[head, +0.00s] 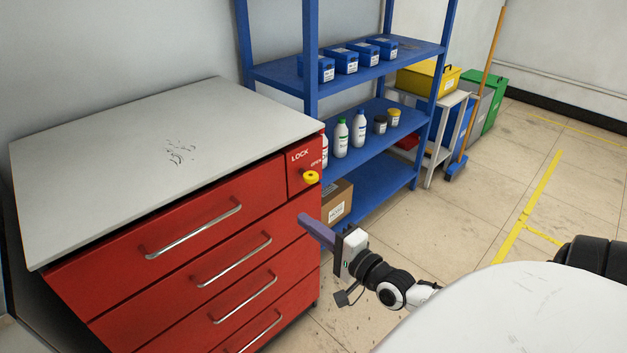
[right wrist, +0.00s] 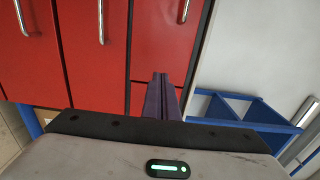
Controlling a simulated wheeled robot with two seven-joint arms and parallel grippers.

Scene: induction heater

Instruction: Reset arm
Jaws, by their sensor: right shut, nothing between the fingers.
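My right gripper (head: 304,220) is in front of the right side of a red drawer cabinet (head: 95,308), below its yellow lock knob (head: 311,177). Its purple fingers are together with nothing between them. In the right wrist view the closed fingers (right wrist: 160,80) point at the red cabinet front (right wrist: 60,45); I cannot tell whether they touch it. The knob sits on a panel marked LOCK and OPEN. The drawers look shut in the head view. My left gripper is not in view.
A blue shelf (head: 385,190) with bottles and blue boxes stands right of the cabinet. A cardboard box (head: 338,201) is on its bottom level. A broom (head: 484,85), a yellow case (head: 428,80) and a green bin (head: 492,100) are farther back. The floor at right is mostly clear.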

